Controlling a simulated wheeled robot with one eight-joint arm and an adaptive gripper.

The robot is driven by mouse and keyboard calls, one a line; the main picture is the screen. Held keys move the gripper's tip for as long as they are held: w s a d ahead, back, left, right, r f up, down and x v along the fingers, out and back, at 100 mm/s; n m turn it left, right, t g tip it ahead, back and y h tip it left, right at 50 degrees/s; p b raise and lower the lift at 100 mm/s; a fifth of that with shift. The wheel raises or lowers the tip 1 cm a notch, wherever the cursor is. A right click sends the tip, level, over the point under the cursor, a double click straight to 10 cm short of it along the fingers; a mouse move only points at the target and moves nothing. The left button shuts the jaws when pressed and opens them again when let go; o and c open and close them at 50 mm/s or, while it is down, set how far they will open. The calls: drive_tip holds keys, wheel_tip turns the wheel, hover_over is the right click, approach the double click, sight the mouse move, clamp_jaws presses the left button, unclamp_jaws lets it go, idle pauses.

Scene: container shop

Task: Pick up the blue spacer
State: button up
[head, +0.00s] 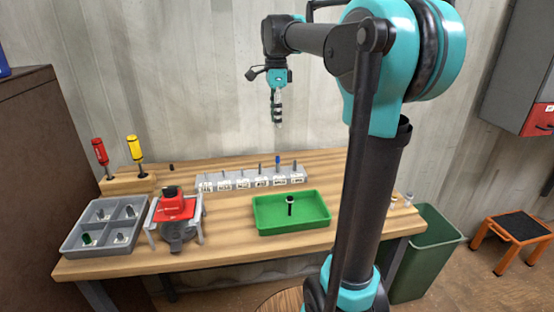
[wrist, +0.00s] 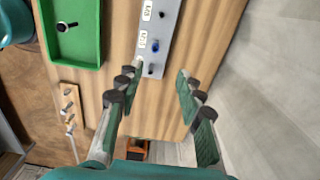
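The blue spacer (head: 277,160) sits on a peg of a grey labelled rack (head: 236,184) at the back of the wooden workbench. In the wrist view the blue spacer (wrist: 155,45) shows near the end of the rack (wrist: 157,68), beyond my fingertips. My gripper (head: 278,125) hangs high above the bench, fingers pointing down, over the rack's right part in the picture. In the wrist view my gripper (wrist: 155,74) is open, with nothing between its fingers.
A green tray (head: 262,229) with a dark bolt (head: 290,205) lies in front of the rack. A grey compartment box (head: 70,243), a red device (head: 175,208) and red and yellow screwdrivers (head: 135,148) stand left. A green bin (head: 425,260) and orange stool (head: 512,239) stand right.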

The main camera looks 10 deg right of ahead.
hover_over(278, 159)
drive_tip(key=w, duration=0.2)
wheel_tip(278, 159, down, 8)
drive_tip(key=shift+s+f, duration=0.2)
drive_tip(key=shift+f, duration=0.65)
drive_tip(key=shift+s+f, duration=0.25)
drive_tip(key=shift+f, duration=0.55)
drive_tip(key=shift+s+f, duration=0.2)
drive_tip(key=shift+f, duration=0.65)
drive_tip(key=c, duration=0.7)
